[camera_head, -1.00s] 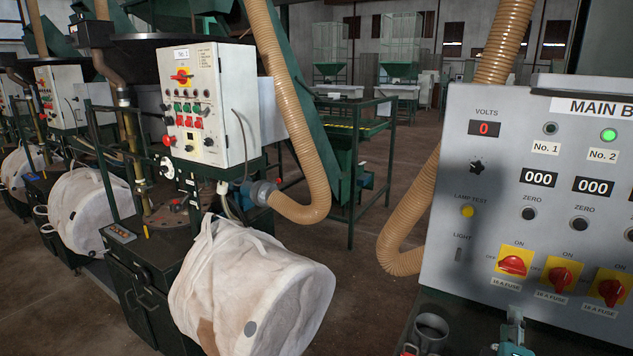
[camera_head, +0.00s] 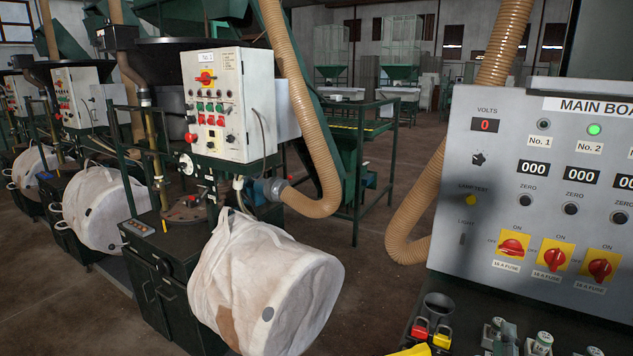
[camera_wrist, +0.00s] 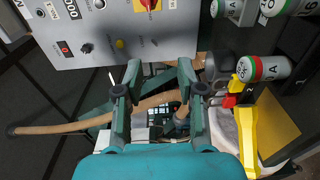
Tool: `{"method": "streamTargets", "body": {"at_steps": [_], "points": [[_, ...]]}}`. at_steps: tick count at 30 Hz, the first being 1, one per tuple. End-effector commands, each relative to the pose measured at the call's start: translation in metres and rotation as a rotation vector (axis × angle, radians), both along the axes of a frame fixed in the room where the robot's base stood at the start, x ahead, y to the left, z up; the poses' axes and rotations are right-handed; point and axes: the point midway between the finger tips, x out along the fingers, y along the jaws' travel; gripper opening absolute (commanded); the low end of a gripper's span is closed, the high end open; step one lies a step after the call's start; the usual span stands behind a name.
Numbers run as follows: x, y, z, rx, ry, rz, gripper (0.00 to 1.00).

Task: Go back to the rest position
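My gripper (camera_wrist: 160,72) shows in the wrist view with its two green-grey fingers apart. Nothing is visibly held between them. The grey main board panel (camera_head: 480,232) stands at the right in the head view and shows at the top left of the wrist view (camera_wrist: 88,52). The fingers are below the panel in the wrist picture; I cannot tell their distance from it. My gripper is not clearly visible in the head view.
A stained white bulk bag (camera_head: 275,290) hangs by a machine with a control box (camera_head: 228,135). A tan hose (camera_head: 310,130) curves beside it. A dark cup (camera_head: 437,305), red and yellow items (camera_head: 421,328) and several small cylinders (camera_wrist: 262,70) sit below the panel.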

Motion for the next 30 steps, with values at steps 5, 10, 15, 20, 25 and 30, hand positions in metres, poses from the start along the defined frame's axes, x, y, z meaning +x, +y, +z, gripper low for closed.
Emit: {"method": "streamTargets", "body": {"at_steps": [5, 10, 15, 20, 25, 30], "points": [[-0.010, 0.013, -0.022, 0.047, -0.008, 0.037, 0.39], [-0.025, 0.029, -0.048, 0.118, -0.023, 0.083, 0.39], [-0.052, 0.054, -0.085, 0.235, -0.043, 0.149, 0.39], [-0.091, 0.082, -0.121, 0.391, -0.066, 0.215, 0.39], [-0.137, 0.109, -0.152, 0.566, -0.087, 0.268, 0.39], [-0.187, 0.132, -0.173, 0.753, -0.108, 0.301, 0.39]]}}
